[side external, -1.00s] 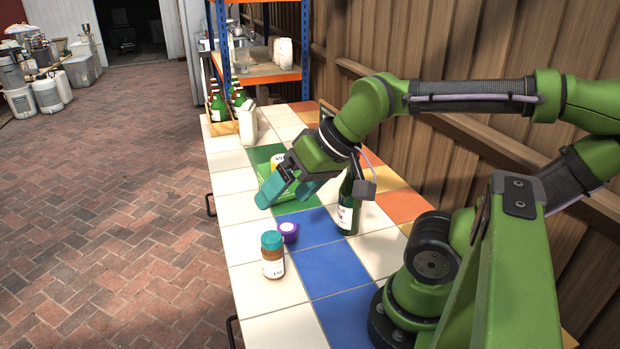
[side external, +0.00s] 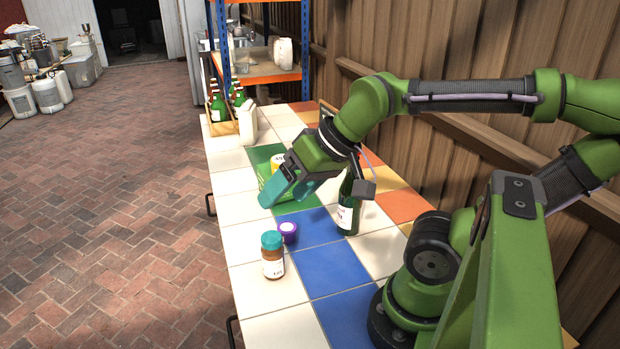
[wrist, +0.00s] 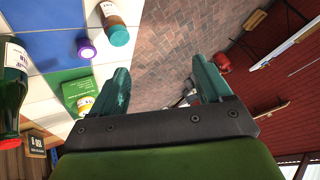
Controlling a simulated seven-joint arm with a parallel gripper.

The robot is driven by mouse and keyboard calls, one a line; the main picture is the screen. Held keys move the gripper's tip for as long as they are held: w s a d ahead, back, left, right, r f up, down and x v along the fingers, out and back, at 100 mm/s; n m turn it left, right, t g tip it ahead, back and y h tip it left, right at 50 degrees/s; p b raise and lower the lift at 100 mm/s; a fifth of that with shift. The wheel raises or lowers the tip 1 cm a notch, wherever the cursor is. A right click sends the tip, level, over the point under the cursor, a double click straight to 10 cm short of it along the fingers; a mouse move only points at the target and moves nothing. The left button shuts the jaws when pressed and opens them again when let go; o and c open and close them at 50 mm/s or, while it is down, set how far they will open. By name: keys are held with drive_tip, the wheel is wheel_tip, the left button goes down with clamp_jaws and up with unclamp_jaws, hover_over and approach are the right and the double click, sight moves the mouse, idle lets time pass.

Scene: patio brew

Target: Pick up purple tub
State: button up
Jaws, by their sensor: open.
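The purple tub (side external: 288,233) is small and round with a pale label on top. It stands on the tiled table between the brown jar and the green bottle. It also shows in the wrist view (wrist: 86,48), at the upper left, outside the space between the fingers. My gripper (side external: 285,197) is open and empty, with teal fingers. It is above the table, beyond the tub and apart from it. In the wrist view my gripper's fingers (wrist: 165,88) are spread, with brick floor showing between them.
A brown jar with a teal lid (side external: 272,256) stands just in front of the tub. A green bottle (side external: 348,208) stands to its right. A green box (wrist: 78,92) and a yellow-labelled container (side external: 277,161) are near my gripper. A bottle crate (side external: 222,127) stands at the far end.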

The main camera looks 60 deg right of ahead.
drive_tip(key=n+g+h, duration=0.2)
drive_tip(key=n+g, duration=0.5)
hover_over(287, 227)
wheel_tip(287, 227, down, 8)
drive_tip(key=r, duration=0.1)
drive_tip(key=f, duration=1.1)
drive_tip(key=shift+s+d+f, duration=0.1)
drive_tip(key=shift+d+f, duration=0.25)
drive_tip(key=shift+a+f, duration=0.15)
drive_tip(key=shift+f, duration=1.2)
drive_tip(key=shift+a+f, duration=0.15)
drive_tip(key=shift+f, duration=1.2)
drive_tip(key=shift+c, duration=0.3)
drive_tip(key=c, duration=1)
